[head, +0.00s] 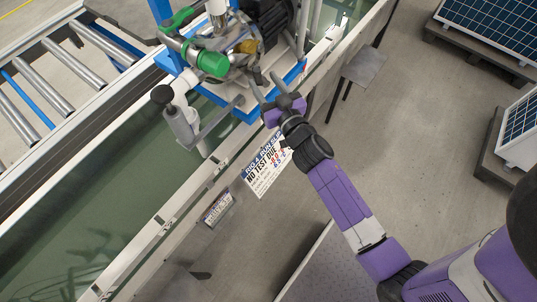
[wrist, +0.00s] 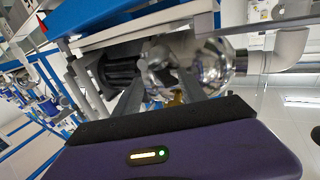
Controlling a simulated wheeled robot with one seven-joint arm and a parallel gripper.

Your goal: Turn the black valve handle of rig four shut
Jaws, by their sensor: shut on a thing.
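My gripper (head: 268,80) reaches in from the lower right to the front right of the pump assembly (head: 222,50) on its blue frame. Its two dark fingers are shut on the black valve handle, which is mostly hidden between them. In the wrist view my gripper (wrist: 160,85) points at the shiny metal pump body (wrist: 205,65), with a small brass-coloured part behind the fingers.
A roller conveyor (head: 45,75) lies beyond.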

